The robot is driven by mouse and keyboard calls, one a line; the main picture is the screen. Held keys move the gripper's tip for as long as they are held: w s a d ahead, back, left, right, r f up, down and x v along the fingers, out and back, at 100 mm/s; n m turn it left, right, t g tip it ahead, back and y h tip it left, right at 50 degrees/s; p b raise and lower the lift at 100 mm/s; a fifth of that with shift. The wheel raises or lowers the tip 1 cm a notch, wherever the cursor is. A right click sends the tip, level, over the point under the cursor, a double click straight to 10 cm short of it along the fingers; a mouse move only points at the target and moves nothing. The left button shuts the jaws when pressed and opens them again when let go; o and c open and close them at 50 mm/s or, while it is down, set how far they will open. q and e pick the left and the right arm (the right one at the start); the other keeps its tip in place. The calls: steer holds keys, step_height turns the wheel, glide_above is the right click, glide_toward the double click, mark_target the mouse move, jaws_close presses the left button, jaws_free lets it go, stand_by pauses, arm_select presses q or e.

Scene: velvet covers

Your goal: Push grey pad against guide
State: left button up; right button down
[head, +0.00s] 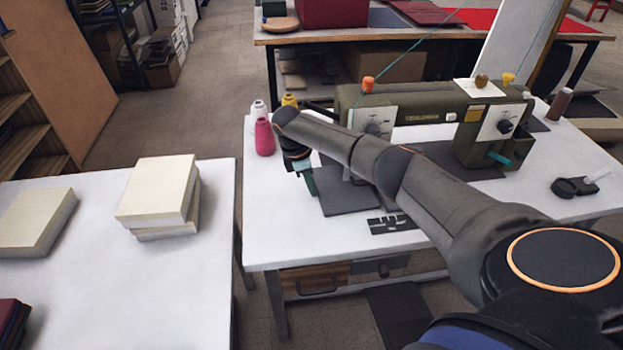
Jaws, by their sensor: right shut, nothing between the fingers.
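A dark grey pad (345,200) lies flat on the white sewing table, in front of the sewing machine's (415,108) left end. My right gripper (311,188) points down at the pad's left edge, shut and empty. I cannot tell whether it touches the pad. My right arm crosses the view and hides part of the machine and the table behind the pad. A flat dark slotted plate (392,224) lies just right of the pad's front corner. I cannot clearly make out which part is the guide. My left gripper is not in view.
Thread spools, one pink (264,137), stand at the table's back left. A black tape holder (574,187) sits at the right. Cream block stacks (158,190) stand on a separate white table (150,300) at left, across a gap. The sewing table's front left is clear.

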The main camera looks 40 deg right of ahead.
steer(key=v, duration=1.2)
steer(key=shift+p, duration=0.3)
